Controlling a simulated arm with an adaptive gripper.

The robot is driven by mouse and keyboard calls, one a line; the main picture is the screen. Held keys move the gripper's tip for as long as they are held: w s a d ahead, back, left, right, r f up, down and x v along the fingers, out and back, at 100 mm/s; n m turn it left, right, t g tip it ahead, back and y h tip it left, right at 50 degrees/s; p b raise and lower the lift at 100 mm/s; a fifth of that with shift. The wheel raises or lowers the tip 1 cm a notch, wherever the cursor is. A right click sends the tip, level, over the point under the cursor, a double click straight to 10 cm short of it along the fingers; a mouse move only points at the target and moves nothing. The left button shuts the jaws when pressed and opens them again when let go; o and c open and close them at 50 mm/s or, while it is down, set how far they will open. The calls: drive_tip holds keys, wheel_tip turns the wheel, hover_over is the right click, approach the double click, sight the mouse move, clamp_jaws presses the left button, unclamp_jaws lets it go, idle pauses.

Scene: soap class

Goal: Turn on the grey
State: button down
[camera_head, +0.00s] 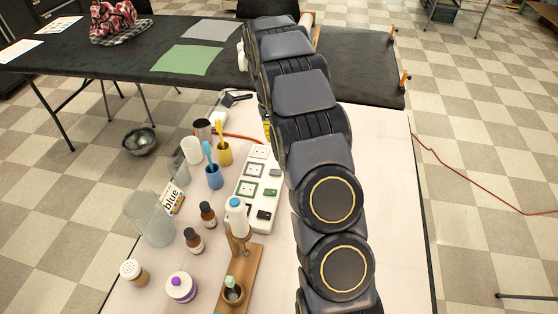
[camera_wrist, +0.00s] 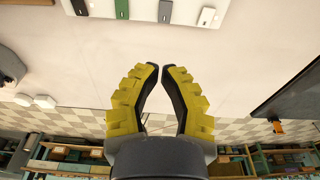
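A white power strip (camera_head: 256,181) lies on the table, with sockets on its left side and coloured switches on its right. Its grey switch (camera_head: 275,172) shows beside my arm, and it also shows in the wrist view (camera_wrist: 165,11) at the top edge, between the green switch (camera_wrist: 121,9) and the white switch (camera_wrist: 207,16). A black switch (camera_wrist: 79,6) is at the left end. My gripper (camera_wrist: 160,68) has its yellow fingers with the tips together and nothing between them. It is apart from the switches in the picture. In the head view my arm hides most of it.
Left of the strip stand a blue cup (camera_head: 214,178), a yellow cup (camera_head: 224,155), brown bottles (camera_head: 208,214) and a clear jug (camera_head: 150,220). A wooden stand (camera_head: 240,275) is near the strip's front end. A black table (camera_head: 120,62) is beyond. The pale tabletop right of my arm is clear.

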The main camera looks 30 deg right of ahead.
sight(276, 172)
drive_tip(key=f, duration=0.4)
drive_tip(key=s+f, duration=0.1)
drive_tip(key=f, duration=0.4)
drive_tip(key=d+f, duration=0.1)
drive_tip(key=f, duration=0.3)
drive_tip(key=shift+s+f, duration=0.15)
drive_tip(key=shift+f, duration=0.2)
drive_tip(key=shift+d+f, duration=0.1)
drive_tip(key=shift+f, duration=0.25)
drive_tip(key=shift+r, duration=0.15)
drive_tip(key=shift+r, duration=0.7)
